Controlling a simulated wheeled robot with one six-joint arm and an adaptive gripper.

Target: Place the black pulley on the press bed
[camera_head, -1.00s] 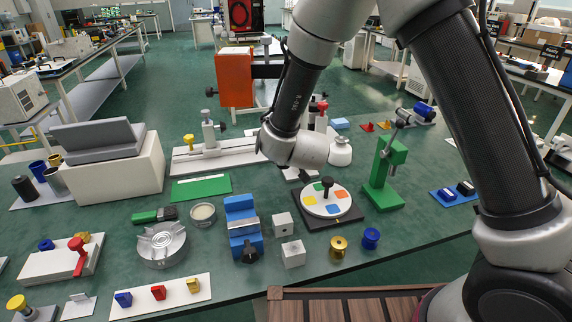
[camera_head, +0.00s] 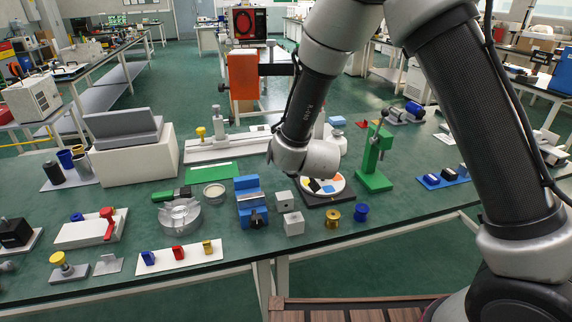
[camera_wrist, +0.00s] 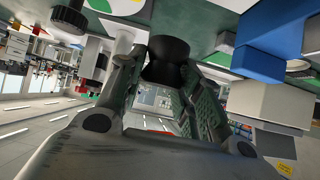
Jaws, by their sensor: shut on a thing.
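My gripper (camera_wrist: 160,85) is shut on the black pulley (camera_wrist: 167,48), a dark spool shape between the fingertips in the wrist view. In the head view the gripper is mostly hidden behind my wrist, so I cannot tell its exact height; it is around the coloured disc. The green press (camera_head: 378,150) stands to the right of my wrist, upright on the bench, with its lever at the top. Its flat green bed (camera_head: 374,182) looks empty.
The white disc with coloured patches (camera_head: 336,180) lies left of the press. Metal blocks (camera_head: 294,222), a brass spool (camera_head: 332,218), a blue spool (camera_head: 361,213) and a blue vise (camera_head: 250,204) stand nearby. A blue tray (camera_head: 443,178) is to the right.

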